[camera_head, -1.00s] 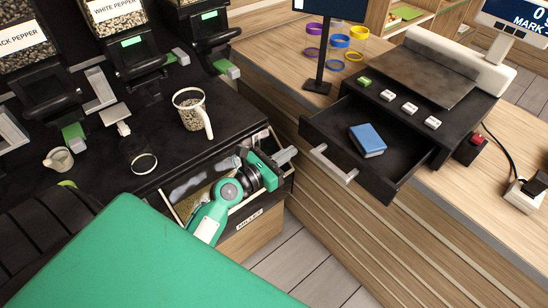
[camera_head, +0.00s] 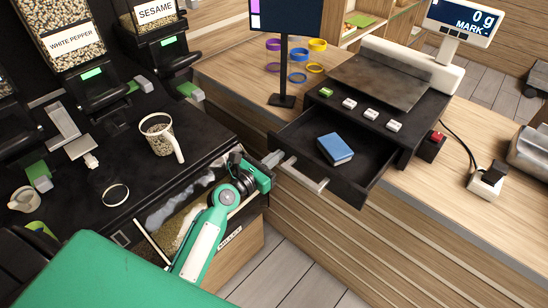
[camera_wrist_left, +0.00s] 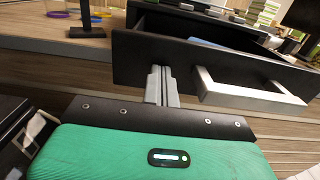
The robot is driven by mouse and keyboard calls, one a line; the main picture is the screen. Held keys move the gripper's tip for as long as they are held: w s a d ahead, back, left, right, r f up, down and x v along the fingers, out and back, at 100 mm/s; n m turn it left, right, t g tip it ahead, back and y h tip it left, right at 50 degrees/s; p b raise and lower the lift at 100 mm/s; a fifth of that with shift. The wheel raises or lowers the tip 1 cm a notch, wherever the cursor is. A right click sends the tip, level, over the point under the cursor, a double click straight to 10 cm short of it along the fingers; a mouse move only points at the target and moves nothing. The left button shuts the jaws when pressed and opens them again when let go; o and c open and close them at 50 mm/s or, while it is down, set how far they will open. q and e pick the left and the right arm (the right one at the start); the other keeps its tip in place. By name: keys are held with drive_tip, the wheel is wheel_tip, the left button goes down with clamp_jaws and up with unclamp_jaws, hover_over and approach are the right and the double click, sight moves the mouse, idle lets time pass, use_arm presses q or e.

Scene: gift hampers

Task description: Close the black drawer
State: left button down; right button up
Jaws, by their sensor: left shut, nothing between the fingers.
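The black drawer (camera_head: 345,185) stands pulled out below the scale on the wooden counter, with a blue box (camera_head: 336,149) lying inside it. Its silver bar handle (camera_head: 304,175) is on the front panel. My left gripper (camera_head: 273,158) is shut and empty, its fingertips at the left part of the drawer front. In the left wrist view, the grey fingers (camera_wrist_left: 161,74) point at the black front panel (camera_wrist_left: 140,50), left of the handle (camera_wrist_left: 250,94), and overlap its lower edge; contact is unclear. My right gripper is not in view.
The black scale base (camera_head: 380,115) with several buttons sits above the drawer. A monitor stand (camera_head: 282,99) and coloured rings (camera_head: 297,77) are to its left. A glass mug (camera_head: 159,136) stands on the black dispenser counter, near an open millet bin (camera_head: 170,222).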

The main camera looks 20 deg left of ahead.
use_arm(q)
drive_tip(key=p, duration=0.1)
approach(317, 128)
drive_tip(key=r, duration=0.2)
drive_tip(key=shift+s+r, duration=0.25)
drive_tip(key=shift+r, duration=0.05)
drive_tip(key=x, duration=0.7)
drive_tip(key=b+x, duration=0.1)
drive_tip(key=x, duration=0.2)
drive_tip(key=shift+w+f, duration=0.2)
drive_tip(key=shift+f, duration=0.05)
drive_tip(key=shift+s, duration=0.1)
